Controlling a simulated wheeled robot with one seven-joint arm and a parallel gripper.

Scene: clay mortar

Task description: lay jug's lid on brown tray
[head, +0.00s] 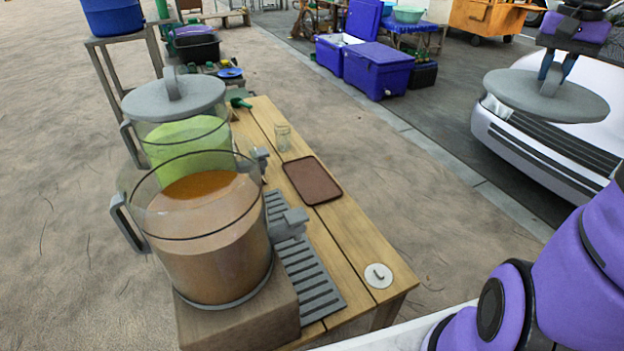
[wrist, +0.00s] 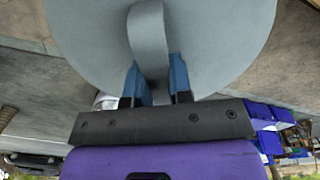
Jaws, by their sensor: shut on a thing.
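A round grey lid (head: 520,94) hangs level in the air at the upper right of the head view. My gripper (head: 556,76) is shut on the handle of this lid; the wrist view shows the blue fingers (wrist: 156,85) on both sides of the grey handle (wrist: 149,40). The brown tray (head: 312,180) lies flat and empty on the wooden table, well left of and below the lid. The near jug (head: 210,235) holds an orange-brown drink and is open at the top. The far jug (head: 190,142) holds a green drink and wears its own grey lid (head: 174,95).
The jugs stand at the left of the wooden table (head: 355,240). A small glass (head: 283,137) stands just behind the tray. A grey slatted drip mat (head: 312,285) and a white disc (head: 378,275) lie nearer. A white car (head: 510,125) is behind the lid.

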